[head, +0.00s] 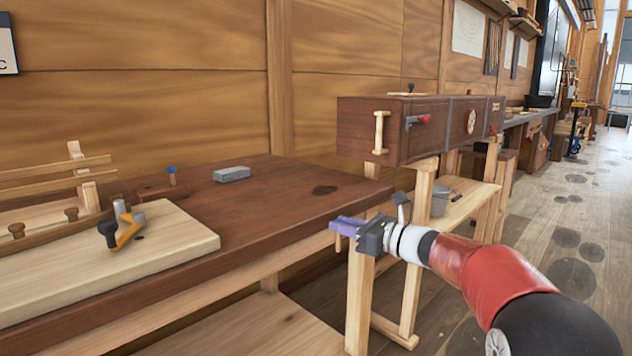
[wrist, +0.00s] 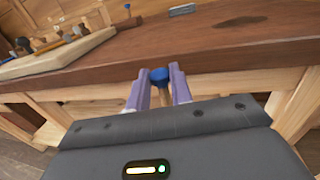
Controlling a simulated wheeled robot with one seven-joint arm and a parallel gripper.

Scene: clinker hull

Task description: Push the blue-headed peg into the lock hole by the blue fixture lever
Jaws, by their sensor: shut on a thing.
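My gripper (head: 348,226) has purple fingers shut on a blue-headed peg (wrist: 160,76), off the front right of the bench. The peg's wooden shaft points down between the fingers in the wrist view. In the head view the fingers hide most of it. An orange lever (head: 130,232) with a dark knob and a grey post stands on the pale board at the left. A small dark spot beside it may be a hole; I cannot tell. A second blue-topped pin (head: 172,172) stands upright at a dark block behind the board. It also shows in the wrist view (wrist: 127,7).
The dark bench top (head: 270,205) is mostly clear to the right of the pale board (head: 185,240). A grey block (head: 231,174) lies at its back. A wooden rack (head: 50,185) stands behind the board. A dark cabinet (head: 385,150) stands beyond the bench at right.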

